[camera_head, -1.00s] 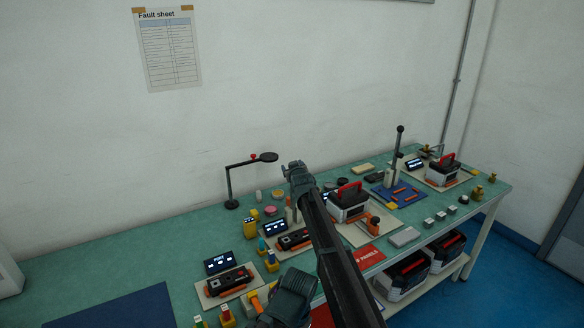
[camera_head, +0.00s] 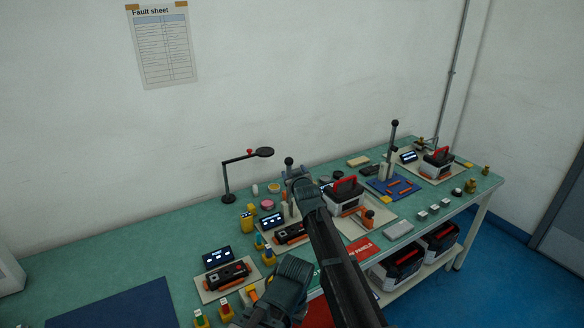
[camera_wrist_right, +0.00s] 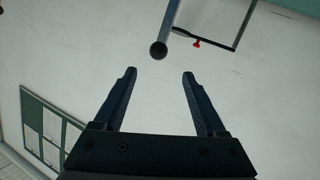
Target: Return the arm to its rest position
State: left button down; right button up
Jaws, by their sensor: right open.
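My right arm (camera_head: 335,245) reaches up from the bottom of the head view over the bench. Its gripper (camera_head: 295,172) is above the middle of the bench and small in that view. In the right wrist view the gripper (camera_wrist_right: 158,75) has its two dark fingers spread apart with nothing between them. A black ball knob on a post (camera_wrist_right: 158,50) shows just beyond the fingertips; I cannot tell the distance. The knob (camera_head: 289,160) also shows right behind the gripper in the head view. My left gripper is not in view.
The green bench (camera_head: 90,260) holds a black lamp (camera_head: 228,180), a red-handled tester (camera_head: 344,193), a lever press (camera_head: 392,148), a blue mat (camera_head: 130,306) and several small parts. Red-and-black cases (camera_head: 397,268) sit on the shelf below. The bench's left part is mostly clear.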

jog(key=s+d+f+m+g+h, duration=0.2)
jog(key=s+d+f+g, duration=0.3)
jog(key=s+d, duration=0.5)
jog(key=s+d+f+m+g+h, duration=0.2)
jog(key=s+d+f+g, duration=0.1)
jog(key=s+d+f, duration=0.65)
jog(key=s+d+f+m+g, duration=0.1)
jog(key=s+d+g, duration=0.2)
jog(key=s, duration=0.8)
jog(key=s+d+f+m+g, duration=0.1)
jog(key=s+d+g, duration=0.15)
jog(key=s, duration=0.85)
jog(key=s+a+n+g+h, duration=0.1)
jog(key=s+a+n, duration=0.3)
jog(key=a, duration=0.7)
jog(key=shift+s+f, duration=0.15)
jog(key=shift+s, duration=0.9)
